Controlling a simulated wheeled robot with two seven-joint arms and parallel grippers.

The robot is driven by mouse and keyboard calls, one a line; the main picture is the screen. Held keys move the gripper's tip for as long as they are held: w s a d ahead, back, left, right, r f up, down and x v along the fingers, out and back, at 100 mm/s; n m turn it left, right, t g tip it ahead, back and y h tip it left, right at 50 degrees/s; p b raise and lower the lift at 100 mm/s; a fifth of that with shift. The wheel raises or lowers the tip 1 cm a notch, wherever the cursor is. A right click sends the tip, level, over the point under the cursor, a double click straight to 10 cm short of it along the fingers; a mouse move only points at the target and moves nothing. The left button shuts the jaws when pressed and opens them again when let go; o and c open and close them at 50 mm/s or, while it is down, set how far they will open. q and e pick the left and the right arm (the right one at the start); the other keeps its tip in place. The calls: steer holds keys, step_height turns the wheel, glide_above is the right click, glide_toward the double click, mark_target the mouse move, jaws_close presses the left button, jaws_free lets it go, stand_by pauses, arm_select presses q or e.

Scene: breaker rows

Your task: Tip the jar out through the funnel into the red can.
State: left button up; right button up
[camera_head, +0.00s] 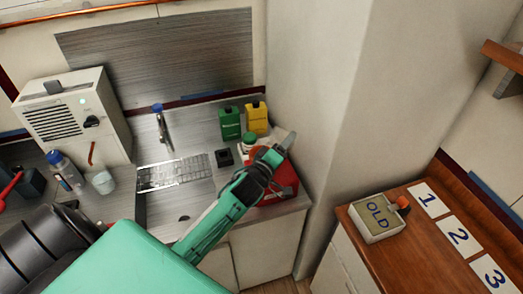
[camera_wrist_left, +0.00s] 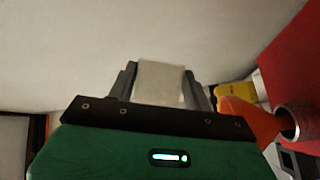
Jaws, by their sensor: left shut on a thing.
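My left gripper (camera_head: 284,143) reaches over the red can (camera_head: 286,182) at the right end of the counter. In the left wrist view my left gripper (camera_wrist_left: 163,85) is shut on a pale jar (camera_wrist_left: 161,82), held between its two fingers. The jar's contents cannot be made out. The red can fills the upper right of the wrist view (camera_wrist_left: 294,62). An orange funnel-like piece (camera_wrist_left: 252,119) with a round grey opening is beside the gripper there. My arm partly covers the red can in the head view. My right gripper is not in view.
A green can (camera_head: 229,124) and a yellow can (camera_head: 257,116) stand behind the red can, near the wall. A small black box (camera_head: 224,157) is left of it. A wall corner is close right.

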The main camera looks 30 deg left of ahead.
arm_select(q)
steer(key=m+p, duration=0.1)
steer(key=m+g+p, duration=0.1)
steer(key=p, duration=0.1)
steer(key=shift+f, duration=0.25)
steer(key=m+p, duration=0.1)
steer(key=p, duration=0.1)
steer(key=m+g+p, duration=0.1)
steer(key=p, duration=0.1)
steer(key=shift+f+m, duration=0.2)
steer(key=shift+m, duration=0.1)
steer(key=shift+r+m+g+p, duration=0.2)
steer(key=shift+m+g+p, duration=0.15)
steer(key=shift+p, duration=0.7)
steer(key=d+f+m+b, duration=0.1)
steer(key=f, duration=0.2)
steer(key=w+d+f+m+g+y+b, duration=0.1)
steer(key=f, duration=0.2)
steer(key=d+f+m+g+y+b, duration=0.1)
steer(key=f+m, duration=0.1)
steer(key=shift+w+f, duration=0.2)
steer(key=shift+f, duration=0.2)
steer(key=shift+w+d+r+m+p, duration=0.15)
steer(key=shift+d+m+p, duration=0.1)
steer(key=shift+p, duration=0.3)
steer(key=shift+d+f+m+g+y, duration=0.2)
steer(key=shift+m+g+y, duration=0.15)
steer(key=shift+m+y, duration=0.05)
